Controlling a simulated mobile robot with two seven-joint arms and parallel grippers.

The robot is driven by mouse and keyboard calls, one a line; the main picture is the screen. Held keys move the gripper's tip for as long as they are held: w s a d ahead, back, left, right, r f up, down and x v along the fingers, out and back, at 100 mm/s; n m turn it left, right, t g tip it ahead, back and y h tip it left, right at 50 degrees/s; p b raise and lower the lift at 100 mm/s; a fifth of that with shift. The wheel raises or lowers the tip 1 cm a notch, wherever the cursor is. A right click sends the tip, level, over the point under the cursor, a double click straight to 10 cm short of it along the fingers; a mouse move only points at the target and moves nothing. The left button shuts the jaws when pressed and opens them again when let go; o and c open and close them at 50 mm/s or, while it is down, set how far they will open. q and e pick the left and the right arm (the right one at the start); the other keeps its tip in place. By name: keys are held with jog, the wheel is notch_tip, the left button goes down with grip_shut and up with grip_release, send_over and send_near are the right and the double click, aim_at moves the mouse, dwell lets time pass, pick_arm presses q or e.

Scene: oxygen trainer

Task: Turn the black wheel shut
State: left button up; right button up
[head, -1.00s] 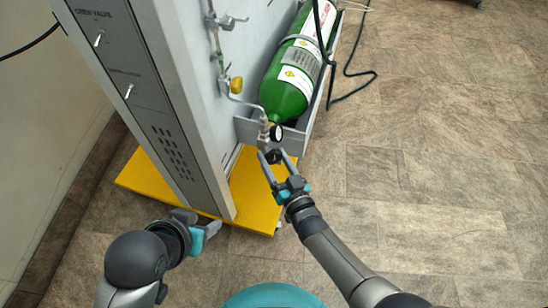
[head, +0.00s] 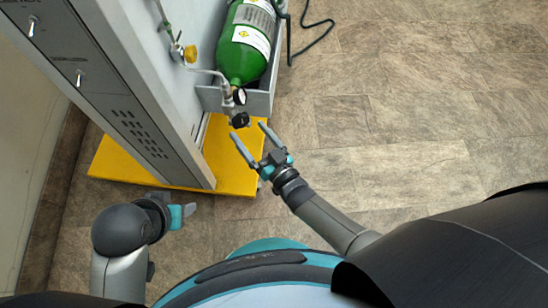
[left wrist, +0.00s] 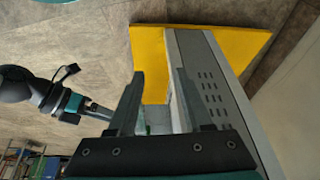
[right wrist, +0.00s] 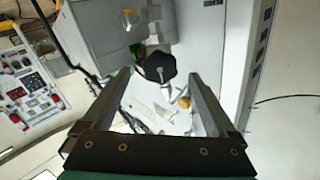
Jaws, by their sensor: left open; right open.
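The black wheel (head: 240,120) sits at the valve on the neck end of the green cylinder (head: 240,62), just below a round gauge (head: 239,97). In the right wrist view the black wheel (right wrist: 158,66) lies ahead, between and beyond the finger tips. My right gripper (head: 252,138) is open and empty, a short gap from the wheel, not touching it. It also shows in the right wrist view (right wrist: 160,95). My left gripper (head: 188,207) is low at the left, near the yellow base, away from the wheel; in the left wrist view (left wrist: 160,80) its fingers are open and empty.
A grey cabinet (head: 130,75) stands on a yellow base (head: 235,170) at the left. A grey tray (head: 262,102) holds the cylinder. A yellow knob (head: 190,54) and thin pipe run beside it. A black hose (head: 318,28) lies on the floor. The floor at right is clear.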

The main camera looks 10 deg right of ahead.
pick_arm(q)
notch_tip(320, 180, down, 6)
jog(key=g+p, duration=0.1)
jog(key=p, duration=0.1)
jog(key=shift+s, duration=0.3)
pick_arm(e)
jog(key=v, duration=1)
jog(key=shift+s, duration=0.35)
jog(key=shift+w+d, duration=0.1)
